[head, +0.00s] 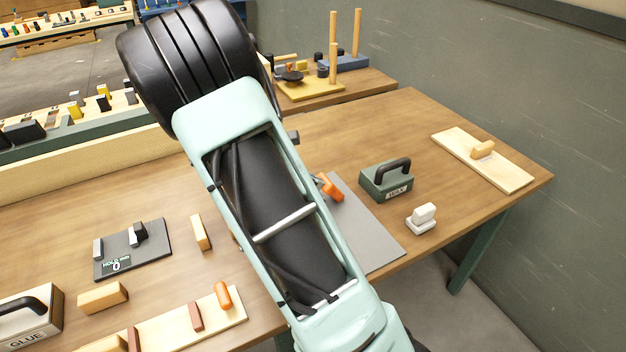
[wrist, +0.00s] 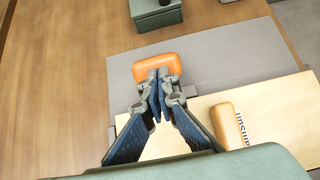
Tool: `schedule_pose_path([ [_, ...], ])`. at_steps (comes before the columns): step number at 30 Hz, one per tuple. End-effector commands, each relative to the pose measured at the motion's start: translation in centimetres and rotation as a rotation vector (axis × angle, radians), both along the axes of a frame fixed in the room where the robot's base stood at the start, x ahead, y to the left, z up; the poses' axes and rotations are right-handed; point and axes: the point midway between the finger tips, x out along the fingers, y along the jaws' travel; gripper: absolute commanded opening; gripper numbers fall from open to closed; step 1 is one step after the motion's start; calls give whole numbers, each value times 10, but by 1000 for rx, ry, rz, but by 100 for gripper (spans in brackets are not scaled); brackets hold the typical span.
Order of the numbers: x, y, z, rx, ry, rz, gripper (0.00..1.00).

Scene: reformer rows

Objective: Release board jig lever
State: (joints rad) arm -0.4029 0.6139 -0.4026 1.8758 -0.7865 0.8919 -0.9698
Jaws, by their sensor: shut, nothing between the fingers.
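An orange lever handle (wrist: 157,66) shows in the wrist view over a grey plate (wrist: 225,55). It also shows in the head view (head: 331,187), just right of my arm. My gripper (wrist: 158,82) is shut and empty, with its fingertips right at the near side of the orange handle; I cannot tell whether they touch it. A pale wooden board (wrist: 279,108) lies on the near part of the plate, with a tan lettered block (wrist: 226,126) on it. My arm hides my gripper and much of the jig in the head view.
A green box with a black handle (head: 387,182) and a small white block (head: 421,218) stand right of the plate. A board with a tan handle (head: 483,150) lies at the far right. A dark tray (head: 122,262) and several blocks lie on the left.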

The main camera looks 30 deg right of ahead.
Motion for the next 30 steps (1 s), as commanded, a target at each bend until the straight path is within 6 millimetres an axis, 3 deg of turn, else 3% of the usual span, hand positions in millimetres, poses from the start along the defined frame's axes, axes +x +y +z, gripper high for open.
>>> schedule_pose_path([
  [30, 0, -33, 22, 311, 10, -5, 0],
])
